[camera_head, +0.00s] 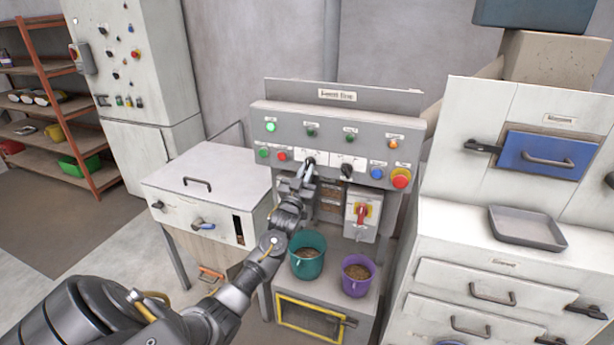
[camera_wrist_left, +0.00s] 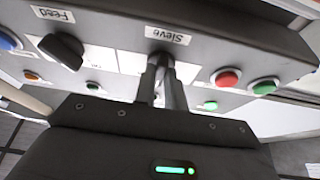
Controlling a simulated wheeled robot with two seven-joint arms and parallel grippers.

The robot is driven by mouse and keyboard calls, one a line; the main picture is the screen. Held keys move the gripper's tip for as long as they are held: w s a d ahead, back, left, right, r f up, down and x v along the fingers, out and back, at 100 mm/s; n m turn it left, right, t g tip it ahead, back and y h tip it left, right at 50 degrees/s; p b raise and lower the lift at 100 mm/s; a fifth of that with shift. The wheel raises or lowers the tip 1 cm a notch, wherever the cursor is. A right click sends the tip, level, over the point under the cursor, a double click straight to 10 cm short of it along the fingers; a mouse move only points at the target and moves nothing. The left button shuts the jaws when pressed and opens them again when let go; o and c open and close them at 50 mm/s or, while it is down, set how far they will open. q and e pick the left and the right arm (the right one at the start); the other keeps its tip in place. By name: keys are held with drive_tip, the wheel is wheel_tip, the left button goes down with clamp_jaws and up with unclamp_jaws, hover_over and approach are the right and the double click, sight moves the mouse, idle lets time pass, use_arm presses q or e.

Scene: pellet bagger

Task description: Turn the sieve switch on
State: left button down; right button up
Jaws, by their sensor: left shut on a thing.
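The sieve switch (camera_head: 310,160) is a small black rotary knob on the grey control panel (camera_head: 262,117), left of the black feed switch (camera_head: 347,170). My left gripper (camera_head: 305,174) reaches up to the panel from below and is shut on the sieve switch. In the left wrist view the two fingers (camera_wrist_left: 162,82) close around the sieve switch (camera_wrist_left: 161,58), under the label "Sieve" (camera_wrist_left: 168,36). The fingers hide most of the knob, so I cannot tell its setting. The feed switch (camera_wrist_left: 62,50) also shows there. My right gripper is not in view.
Red (camera_head: 282,156) and green (camera_head: 264,153) buttons sit close left of the gripper; a red emergency button (camera_head: 401,178) is at the panel's right. A red-handled isolator (camera_head: 361,213) hangs below. Teal (camera_head: 307,263) and purple (camera_head: 356,281) buckets stand underneath.

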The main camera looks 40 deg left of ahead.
use_arm(q)
drive_tip(key=m+h, duration=0.1)
drive_tip(key=m, duration=0.2)
drive_tip(key=m+h, duration=0.2)
drive_tip(key=m, duration=0.1)
drive_tip(key=shift+s+a+b, duration=0.1)
drive_tip(key=shift+a+b, duration=0.1)
drive_tip(key=shift+b, duration=0.15)
drive_tip(key=shift+m+h, duration=0.7)
drive_tip(key=shift+m, duration=0.4)
drive_tip(key=c, duration=1.5)
unclamp_jaws()
drive_tip(key=shift+o, duration=0.2)
drive_tip(key=shift+r, duration=0.1)
drive_tip(key=b+v, duration=0.4)
drive_tip(key=v, duration=0.7)
drive_tip(key=shift+a, duration=0.2)
